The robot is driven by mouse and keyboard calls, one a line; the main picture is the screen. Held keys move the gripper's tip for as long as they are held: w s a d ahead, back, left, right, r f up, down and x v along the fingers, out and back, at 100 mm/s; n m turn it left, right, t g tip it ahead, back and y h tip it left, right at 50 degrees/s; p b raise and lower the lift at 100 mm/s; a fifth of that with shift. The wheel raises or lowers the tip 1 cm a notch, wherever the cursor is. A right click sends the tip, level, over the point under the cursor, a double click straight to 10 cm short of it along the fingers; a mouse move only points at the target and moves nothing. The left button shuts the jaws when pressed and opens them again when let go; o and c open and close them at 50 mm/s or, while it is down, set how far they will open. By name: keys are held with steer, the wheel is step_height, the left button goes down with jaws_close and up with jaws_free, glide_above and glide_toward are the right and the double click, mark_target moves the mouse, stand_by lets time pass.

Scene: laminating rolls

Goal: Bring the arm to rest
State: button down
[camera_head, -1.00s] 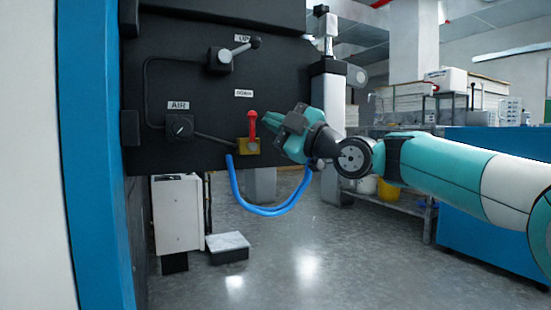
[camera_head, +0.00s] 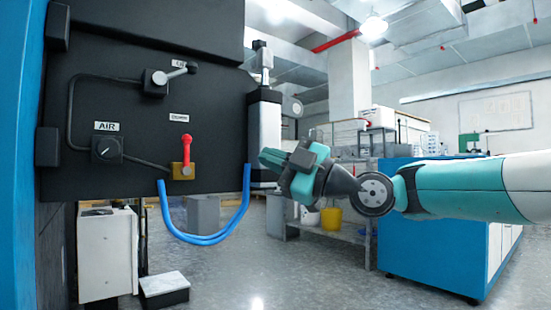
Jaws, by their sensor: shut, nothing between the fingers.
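My gripper (camera_head: 266,158) is at the end of my teal and grey arm, which reaches in from the right. Its fingers are shut and empty. It points left toward the dark machine panel (camera_head: 110,70) and is apart from it, to the right of the red-handled valve (camera_head: 186,146). The red handle stands upright on a yellow-brown body. The wrist is roughly level with the valve in the picture.
The panel also carries an AIR knob (camera_head: 107,149) and a lever (camera_head: 170,76). A blue hose (camera_head: 210,239) loops below it. A white box (camera_head: 108,255) and a small block (camera_head: 164,288) stand on the floor. A blue cabinet (camera_head: 428,215) stands behind my arm. The central floor is clear.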

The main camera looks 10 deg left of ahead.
steer(key=shift+d, duration=0.35)
steer(key=s+d+f+m+g+h+p, duration=0.2)
steer(key=s+d+f+m+h+p, duration=0.1)
steer(key=s+d+m+h+p, duration=0.8)
steer(key=s+d+f+m+g+h+p, duration=0.25)
steer(key=s+d+m+h+p, duration=0.35)
steer(key=s+d+m+p, duration=0.75)
steer(key=s+r+n+p, duration=0.1)
steer(key=r+p, duration=1.6)
steer(key=s+d+r+n+p, duration=0.1)
steer(key=s+r+n+p, duration=0.1)
steer(key=r+p, duration=1.5)
steer(key=shift+d+r+t, duration=0.3)
steer(key=shift+r+t, duration=0.05)
steer(key=shift+r, duration=0.05)
